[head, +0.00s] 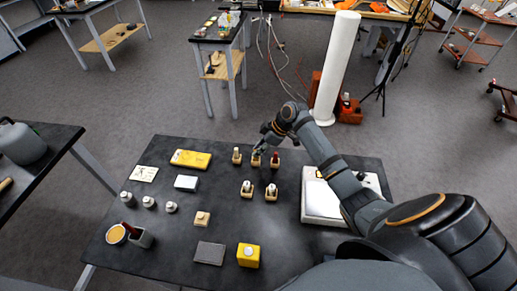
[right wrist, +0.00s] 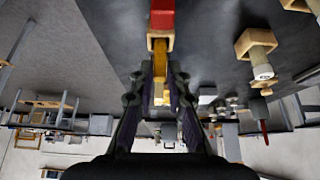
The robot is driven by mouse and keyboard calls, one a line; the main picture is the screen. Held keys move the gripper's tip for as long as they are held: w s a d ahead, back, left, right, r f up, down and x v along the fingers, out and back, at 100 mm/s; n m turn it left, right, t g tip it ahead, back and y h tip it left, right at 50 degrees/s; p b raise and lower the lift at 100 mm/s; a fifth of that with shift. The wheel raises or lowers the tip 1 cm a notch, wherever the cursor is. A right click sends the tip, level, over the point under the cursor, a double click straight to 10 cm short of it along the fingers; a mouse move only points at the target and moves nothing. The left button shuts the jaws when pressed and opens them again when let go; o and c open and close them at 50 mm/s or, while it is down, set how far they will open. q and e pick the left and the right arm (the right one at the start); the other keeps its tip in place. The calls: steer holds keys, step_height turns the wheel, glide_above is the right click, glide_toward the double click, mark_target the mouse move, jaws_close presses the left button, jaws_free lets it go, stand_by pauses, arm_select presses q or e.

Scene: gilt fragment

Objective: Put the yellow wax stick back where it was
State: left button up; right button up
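The yellow wax stick (right wrist: 160,66) shows in the right wrist view between the fingertips of my right gripper (right wrist: 161,78). The fingers are close together on either side of it and appear shut on it. A wooden holder block (right wrist: 160,43) and a red stick (right wrist: 162,14) are right at its end. In the head view my right gripper (head: 262,148) is at the back row of small wooden holders, at the middle one (head: 256,161). It partly hides what is there. Whether the stick sits in the holder I cannot tell. My left gripper is not in view.
A holder with a red stick (head: 275,160) stands close on the right, another holder (head: 237,157) on the left. Two more holders (head: 247,191) (head: 271,194) stand in front. A white-topped device (head: 322,205) is at the right. The dark table (head: 225,225) has bare room in front.

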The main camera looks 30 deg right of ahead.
steer(key=shift+o, duration=1.4)
steer(key=shift+r, duration=0.15)
steer(key=b+v, duration=0.2)
steer(key=v, duration=1)
